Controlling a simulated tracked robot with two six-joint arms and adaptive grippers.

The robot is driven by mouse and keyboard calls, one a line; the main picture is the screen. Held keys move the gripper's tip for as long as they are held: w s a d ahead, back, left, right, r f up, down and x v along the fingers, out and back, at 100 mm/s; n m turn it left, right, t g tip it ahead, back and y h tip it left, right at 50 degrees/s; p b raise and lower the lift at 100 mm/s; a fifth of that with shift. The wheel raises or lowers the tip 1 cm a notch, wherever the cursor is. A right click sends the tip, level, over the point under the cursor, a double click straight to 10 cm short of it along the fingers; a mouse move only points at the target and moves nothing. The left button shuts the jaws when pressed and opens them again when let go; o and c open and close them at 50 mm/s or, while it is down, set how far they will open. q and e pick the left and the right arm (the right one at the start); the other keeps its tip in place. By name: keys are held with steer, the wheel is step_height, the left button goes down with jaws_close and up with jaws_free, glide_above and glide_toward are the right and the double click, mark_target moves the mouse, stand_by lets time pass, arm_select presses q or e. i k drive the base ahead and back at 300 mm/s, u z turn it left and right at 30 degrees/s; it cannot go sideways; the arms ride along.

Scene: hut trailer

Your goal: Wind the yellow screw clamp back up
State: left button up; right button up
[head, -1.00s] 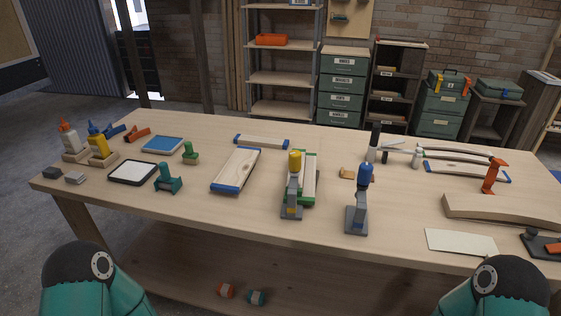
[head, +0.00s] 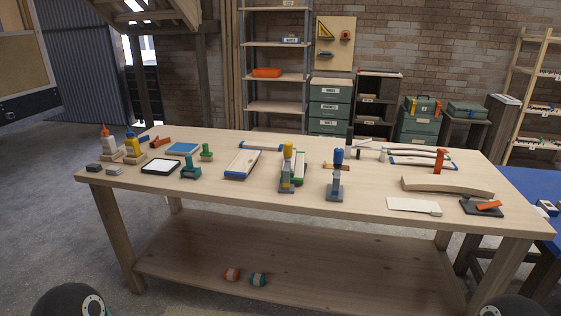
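The yellow screw clamp (head: 287,167) stands upright near the front edge of the workbench (head: 230,197), about the middle of the view. It has a yellow knob on top and a grey body and foot. Only the dark rounded tops of my two arms show at the bottom corners. Neither of my grippers is in view.
A blue-edged board (head: 242,163) lies left of the yellow clamp. Glue bottles (head: 131,144) stand at the left end. A curved wooden block (head: 447,186) lies at the right. A blue table (head: 545,190) stands beyond the right end. The floor before the bench is clear.

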mark_target(288, 146)
steer(key=u, duration=0.1)
steer(key=k, duration=0.35)
steer(key=u, duration=0.15)
steer(key=i, duration=1.65)
steer(key=z, duration=0.1)
